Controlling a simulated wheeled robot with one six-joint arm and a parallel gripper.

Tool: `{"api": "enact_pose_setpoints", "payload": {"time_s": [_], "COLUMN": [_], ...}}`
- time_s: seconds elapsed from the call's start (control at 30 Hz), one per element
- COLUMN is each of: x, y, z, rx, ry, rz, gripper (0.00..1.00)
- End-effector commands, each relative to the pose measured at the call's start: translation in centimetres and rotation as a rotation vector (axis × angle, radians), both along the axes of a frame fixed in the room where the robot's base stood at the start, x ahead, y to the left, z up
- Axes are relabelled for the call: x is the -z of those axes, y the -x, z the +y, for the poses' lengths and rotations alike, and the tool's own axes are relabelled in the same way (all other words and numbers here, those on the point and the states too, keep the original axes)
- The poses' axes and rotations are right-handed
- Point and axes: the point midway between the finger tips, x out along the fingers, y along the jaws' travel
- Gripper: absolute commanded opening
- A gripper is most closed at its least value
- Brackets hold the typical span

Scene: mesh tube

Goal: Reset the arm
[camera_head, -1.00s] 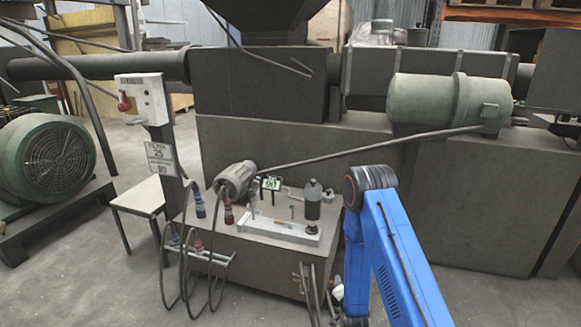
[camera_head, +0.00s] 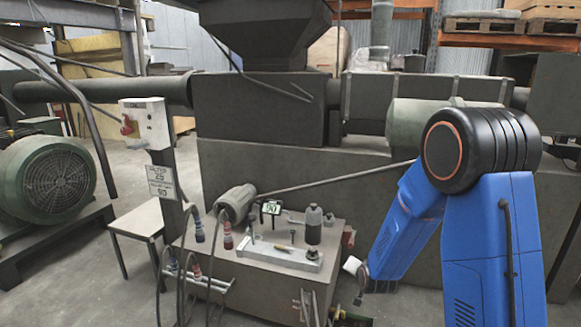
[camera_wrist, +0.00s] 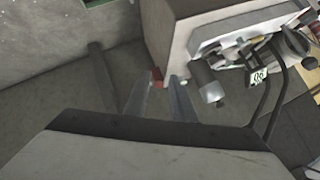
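My blue arm (camera_head: 500,235) rises at the right of the head view, with its black elbow joint in front of the large grey machine. Its forearm slopes down and left to a wrist beside the bench. My gripper (camera_wrist: 161,79) shows in the wrist view as two pale fingers held apart. I see nothing clasped between them. A small red patch on the bench side shows past the fingertips. In the head view the fingers are too small to make out clearly.
A low stool (camera_head: 140,220) and large green motor (camera_head: 45,180) stand further left.

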Motion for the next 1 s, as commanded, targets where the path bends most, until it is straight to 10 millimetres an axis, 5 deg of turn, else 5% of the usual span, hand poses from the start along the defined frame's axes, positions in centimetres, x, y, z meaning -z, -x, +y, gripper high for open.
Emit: {"api": "enact_pose_setpoints", "payload": {"time_s": [0.47,1.0], "x": [-10.4,-18.7], "y": [8.1,21.4], "z": [-1.4,-3.3], "rx": [-0.119,-0.267], "ry": [0.114,0.247], "rz": [0.122,0.265], "gripper": [0.23,0.23]}}
